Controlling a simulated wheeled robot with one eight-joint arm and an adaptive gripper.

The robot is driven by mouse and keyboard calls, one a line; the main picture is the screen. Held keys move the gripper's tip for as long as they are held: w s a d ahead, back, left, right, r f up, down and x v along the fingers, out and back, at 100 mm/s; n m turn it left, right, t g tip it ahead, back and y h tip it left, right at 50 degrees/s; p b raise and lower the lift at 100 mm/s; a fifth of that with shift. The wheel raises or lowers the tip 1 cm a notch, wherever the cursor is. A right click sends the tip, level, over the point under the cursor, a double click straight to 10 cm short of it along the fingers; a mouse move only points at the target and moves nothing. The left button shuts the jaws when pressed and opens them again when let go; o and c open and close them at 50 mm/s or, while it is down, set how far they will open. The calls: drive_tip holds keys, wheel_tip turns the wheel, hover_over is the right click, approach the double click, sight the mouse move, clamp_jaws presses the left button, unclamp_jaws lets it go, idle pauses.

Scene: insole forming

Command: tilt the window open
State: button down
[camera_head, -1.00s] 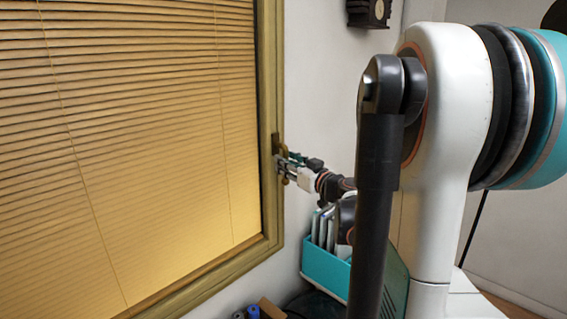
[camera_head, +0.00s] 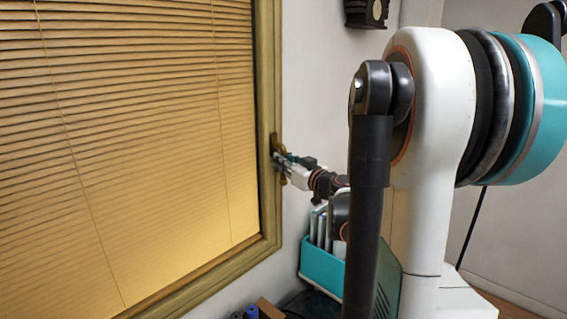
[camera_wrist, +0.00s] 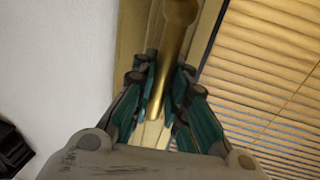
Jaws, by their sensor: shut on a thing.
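The window (camera_head: 267,90) has a wooden frame, with lowered yellow slatted blinds (camera_head: 130,150) across it. A brass handle (camera_head: 275,142) sits on the right side of the frame. In the wrist view the handle (camera_wrist: 178,20) runs from the top of the picture down between the fingers. My gripper (camera_head: 283,163) is at the handle in the head view. In the wrist view my gripper (camera_wrist: 165,95) is shut on the lower part of the handle, with a finger on each side.
A teal box (camera_head: 322,268) with upright white items stands below my arm, near the wall. Small blue things (camera_head: 250,312) lie at the bottom edge. A dark clock-like object (camera_head: 367,13) hangs on the wall above.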

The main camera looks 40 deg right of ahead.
sight(264, 156)
drive_tip(key=m, duration=0.1)
drive_tip(key=a+m, duration=0.1)
drive_tip(key=m, duration=0.1)
drive_tip(key=shift+a+r+m+g, duration=0.1)
drive_tip(key=shift+a+m+g, duration=0.15)
drive_tip(key=shift+m+g, duration=0.05)
drive_tip(key=m, duration=0.2)
drive_tip(key=a+r+m+y+p, duration=0.1)
drive_tip(key=m, duration=0.1)
drive_tip(key=shift+s+a+g, duration=0.1)
drive_tip(key=shift+a+g, duration=0.1)
drive_tip(key=shift+g, duration=0.2)
drive_tip(key=m, duration=0.2)
drive_tip(key=a+r+m+y+p, duration=0.1)
drive_tip(key=shift+r+m, duration=0.15)
drive_tip(key=shift+m, duration=0.25)
drive_tip(key=shift+a+r+m+g+y+p, duration=0.15)
drive_tip(key=shift+r+m+y, duration=0.25)
drive_tip(key=shift+m, duration=0.5)
drive_tip(key=shift+a+r+m+g+y+p, duration=0.15)
drive_tip(key=shift+r+m+y, duration=0.2)
drive_tip(key=shift+m, duration=0.55)
drive_tip(key=shift+d, duration=0.1)
